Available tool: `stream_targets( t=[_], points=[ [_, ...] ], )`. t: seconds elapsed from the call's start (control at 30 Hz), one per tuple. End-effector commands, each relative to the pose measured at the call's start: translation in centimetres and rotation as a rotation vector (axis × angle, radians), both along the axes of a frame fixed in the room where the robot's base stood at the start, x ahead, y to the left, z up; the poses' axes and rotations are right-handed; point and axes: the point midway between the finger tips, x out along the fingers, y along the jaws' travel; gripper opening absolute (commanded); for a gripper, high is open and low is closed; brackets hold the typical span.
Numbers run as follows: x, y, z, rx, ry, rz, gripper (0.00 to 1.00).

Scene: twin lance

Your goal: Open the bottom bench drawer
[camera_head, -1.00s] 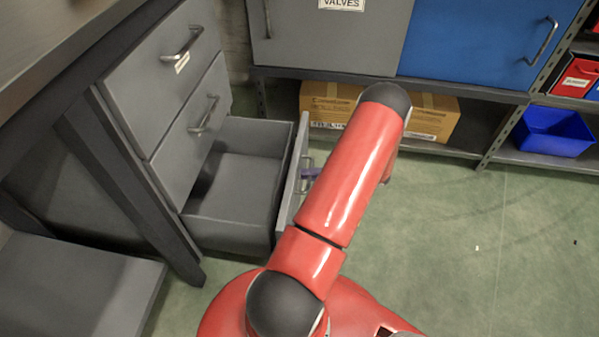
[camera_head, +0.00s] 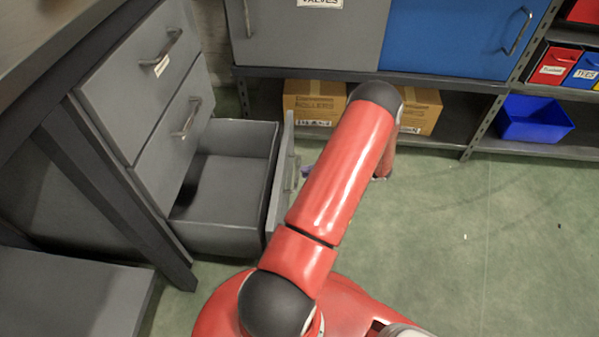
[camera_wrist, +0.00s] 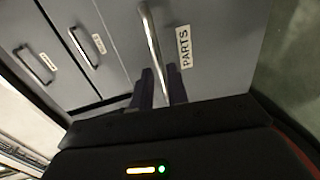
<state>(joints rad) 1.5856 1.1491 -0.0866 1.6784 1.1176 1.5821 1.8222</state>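The bottom bench drawer (camera_head: 222,237) is pulled well out of the grey bench in the head view, and its empty inside shows. Its front panel (camera_head: 281,185) faces right and bears a bar handle (camera_head: 291,172). In the wrist view the handle (camera_wrist: 151,40) shows beside a PARTS label (camera_wrist: 184,47). My gripper (camera_wrist: 161,85) has its two dark fingers parted, one on each side of the handle's lower end, with no clear grip on it.
Two upper drawers (camera_head: 140,70) are shut above the open one. Grey and blue cabinets (camera_head: 455,35) stand at the back over a shelf with cardboard boxes (camera_head: 314,100) and a blue bin (camera_head: 535,118). The green floor (camera_head: 480,240) to the right is clear.

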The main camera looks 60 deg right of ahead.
Motion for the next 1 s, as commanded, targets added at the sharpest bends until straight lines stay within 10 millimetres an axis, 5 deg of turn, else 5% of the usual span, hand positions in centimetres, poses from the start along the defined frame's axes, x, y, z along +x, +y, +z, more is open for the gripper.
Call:
stream_targets(
  t=[0.3, 1.0],
  points=[
    [-3.1, -1.3, 0.6, 0.001, -0.001, 0.001, 0.16],
    [-2.2, -1.1, 1.7, -0.040, 0.003, 0.042, 0.16]
  ],
)
